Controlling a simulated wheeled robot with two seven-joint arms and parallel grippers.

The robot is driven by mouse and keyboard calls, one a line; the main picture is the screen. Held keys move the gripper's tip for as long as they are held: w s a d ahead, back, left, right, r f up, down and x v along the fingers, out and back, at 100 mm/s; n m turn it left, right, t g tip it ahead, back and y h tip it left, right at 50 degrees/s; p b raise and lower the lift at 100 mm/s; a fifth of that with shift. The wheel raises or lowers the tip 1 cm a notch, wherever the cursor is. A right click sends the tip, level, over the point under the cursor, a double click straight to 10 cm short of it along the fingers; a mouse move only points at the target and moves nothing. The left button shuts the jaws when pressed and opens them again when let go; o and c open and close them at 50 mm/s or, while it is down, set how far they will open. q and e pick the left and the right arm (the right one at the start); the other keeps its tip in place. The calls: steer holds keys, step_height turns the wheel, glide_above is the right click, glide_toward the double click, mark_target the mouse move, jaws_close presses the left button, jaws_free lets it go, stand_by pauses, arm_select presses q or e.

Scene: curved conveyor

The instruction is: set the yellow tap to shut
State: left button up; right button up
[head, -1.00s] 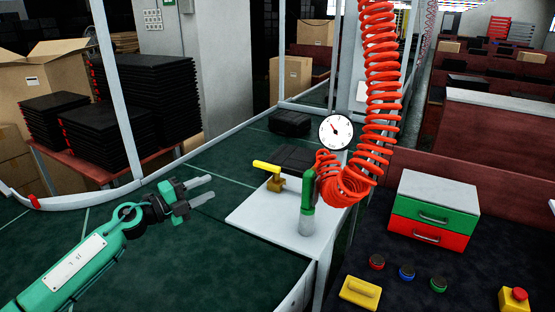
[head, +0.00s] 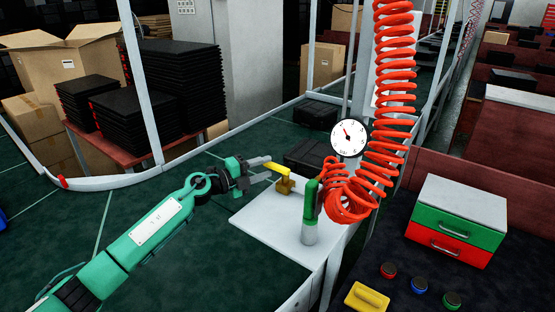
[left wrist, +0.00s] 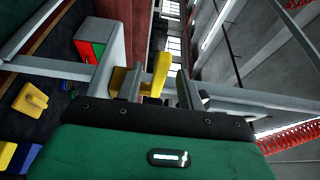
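The yellow tap has a bright yellow lever (head: 278,170) on a brass-coloured body (head: 285,186), mounted on a white plate (head: 262,222). The lever points left, toward my left gripper. My left gripper (head: 270,168) is open, with its fingertips at the lever's end. In the left wrist view the lever (left wrist: 160,72) shows between the two fingers (left wrist: 158,92), with a gap visible beside it. Whether a finger touches the lever I cannot tell. My right gripper is not in view.
A round gauge (head: 348,137) and a red coiled hose (head: 394,90) stand right of the tap, with a green-handled tool (head: 310,205) close by. A dark flat block (head: 312,153) lies behind the tap. The green conveyor (head: 190,260) is clear in front.

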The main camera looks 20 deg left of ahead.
mark_target(268, 166)
arm_select(q)
steer(key=p+x, duration=0.1)
steer(key=x, duration=0.4)
steer(key=shift+a, duration=0.1)
jaws_close()
